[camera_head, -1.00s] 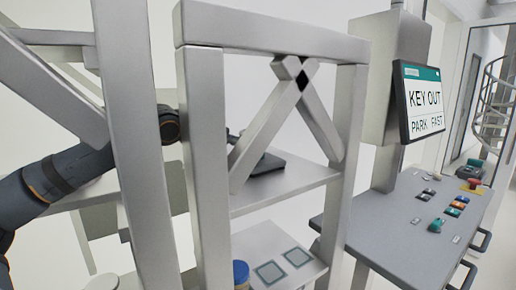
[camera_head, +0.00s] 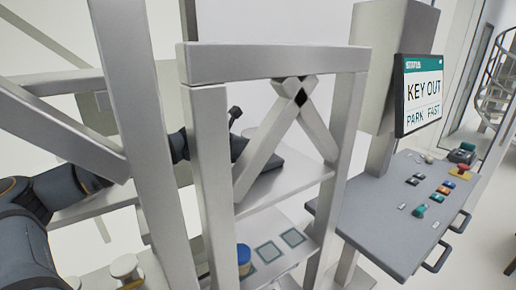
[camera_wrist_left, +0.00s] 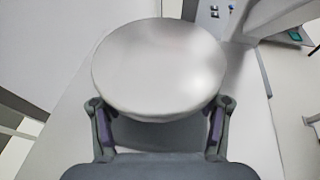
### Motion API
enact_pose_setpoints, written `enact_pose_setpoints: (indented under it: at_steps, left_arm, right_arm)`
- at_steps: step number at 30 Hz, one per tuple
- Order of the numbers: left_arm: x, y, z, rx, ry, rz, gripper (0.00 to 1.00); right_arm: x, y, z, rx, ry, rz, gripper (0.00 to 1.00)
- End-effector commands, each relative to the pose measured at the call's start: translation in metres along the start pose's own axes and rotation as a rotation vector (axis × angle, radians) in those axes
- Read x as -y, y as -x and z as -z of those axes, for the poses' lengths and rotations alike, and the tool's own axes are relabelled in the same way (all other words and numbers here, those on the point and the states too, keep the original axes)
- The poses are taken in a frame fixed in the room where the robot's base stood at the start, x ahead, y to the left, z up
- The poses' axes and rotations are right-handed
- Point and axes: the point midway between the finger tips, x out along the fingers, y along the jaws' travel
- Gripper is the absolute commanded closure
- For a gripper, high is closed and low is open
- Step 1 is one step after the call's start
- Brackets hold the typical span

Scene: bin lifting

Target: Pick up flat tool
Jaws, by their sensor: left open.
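In the left wrist view a large, round, pale metallic disc-topped thing (camera_wrist_left: 160,65) fills the middle. My left gripper (camera_wrist_left: 160,108) is open, with one finger on each side of its near edge. I cannot tell whether the fingers touch it, or whether it is the flat tool. In the head view my left arm comes in from the left and passes behind the grey frame post to the upper shelf (camera_head: 312,178). A dark shape (camera_head: 268,178) there is partly hidden by the crossed braces; I cannot tell whether it is my gripper or another thing. My right gripper is not in view.
Grey frame posts (camera_head: 213,190) and crossed braces (camera_head: 315,130) stand in front of the shelf. A blue-topped container (camera_head: 243,258) and square-marked pads (camera_head: 268,252) are on the lower shelf. A control desk (camera_head: 375,225) with a "KEY OUT" screen (camera_head: 422,92) stands at right.

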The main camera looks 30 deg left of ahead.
Motion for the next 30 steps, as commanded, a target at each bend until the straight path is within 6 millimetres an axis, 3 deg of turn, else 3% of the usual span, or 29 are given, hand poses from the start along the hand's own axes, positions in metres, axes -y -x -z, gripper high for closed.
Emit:
enact_pose_setpoints:
  at_steps: [3,17,30]
  left_arm:
    - [-0.0001,-0.0002,0.0007,0.000,0.000,0.000,0.36]
    - [-0.0003,0.0000,0.0002,0.000,0.000,-0.001,0.99]
    - [-0.0004,0.0010,-0.0031,0.005,-0.002,-0.001,1.00]
  right_arm:
    - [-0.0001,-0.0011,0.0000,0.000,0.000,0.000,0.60]
    - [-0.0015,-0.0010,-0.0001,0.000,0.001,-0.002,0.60]
    - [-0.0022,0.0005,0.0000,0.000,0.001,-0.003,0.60]
